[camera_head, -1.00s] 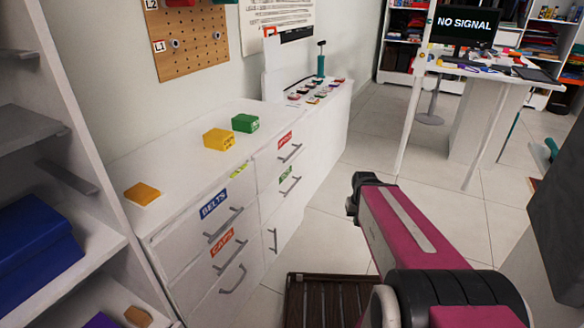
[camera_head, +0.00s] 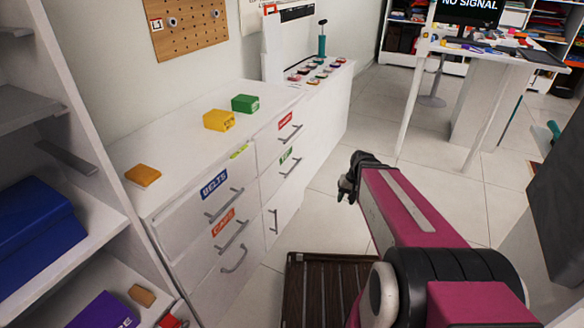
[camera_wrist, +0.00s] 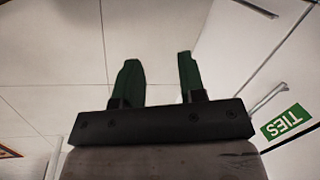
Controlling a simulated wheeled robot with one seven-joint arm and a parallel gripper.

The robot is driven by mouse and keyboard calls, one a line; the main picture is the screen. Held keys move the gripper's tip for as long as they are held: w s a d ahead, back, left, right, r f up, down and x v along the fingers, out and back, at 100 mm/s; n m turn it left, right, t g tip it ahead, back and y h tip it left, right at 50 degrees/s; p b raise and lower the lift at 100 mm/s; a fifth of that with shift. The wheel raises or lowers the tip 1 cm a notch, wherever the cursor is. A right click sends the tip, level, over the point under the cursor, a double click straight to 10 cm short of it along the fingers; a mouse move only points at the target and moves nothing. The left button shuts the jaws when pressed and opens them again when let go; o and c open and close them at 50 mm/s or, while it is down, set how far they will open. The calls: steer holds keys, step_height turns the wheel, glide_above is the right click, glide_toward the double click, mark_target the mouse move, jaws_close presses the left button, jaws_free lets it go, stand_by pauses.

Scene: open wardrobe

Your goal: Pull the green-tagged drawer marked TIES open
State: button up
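The white drawer with the green tag (camera_head: 285,155) is in the right column of the white dresser, below the red-tagged drawer, and looks shut. Its grey bar handle (camera_head: 291,168) is below the tag. In the wrist view the green TIES tag (camera_wrist: 287,121) shows at the right edge, with a grey bar handle (camera_wrist: 268,98) beside it. My gripper (camera_head: 349,188) is to the right of the dresser front, apart from it. In the wrist view its two green fingers (camera_wrist: 158,75) are spread, with nothing between them.
The BELTS (camera_head: 214,184) and CAPS (camera_head: 223,222) drawers are on the left. Green (camera_head: 245,103) and yellow (camera_head: 219,120) blocks sit on the dresser top. A dark slatted rack (camera_head: 325,290) stands in front. Open shelving (camera_head: 85,190) borders the left; tiled floor lies right.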

steer(key=w+a+f+y, duration=0.3)
steer(key=w+a+y, duration=0.45)
steer(key=w, duration=0.45)
steer(key=y, duration=0.6)
glide_toward(293, 168)
steer(key=shift+m+t, duration=0.4)
steer(key=a, duration=0.3)
steer(key=a+f, duration=0.1)
steer(key=a, duration=0.2)
steer(key=a+f, duration=0.1)
steer(key=a, duration=0.3)
steer(key=shift+w+f, duration=0.1)
steer(key=shift+w, duration=0.05)
jaws_close()
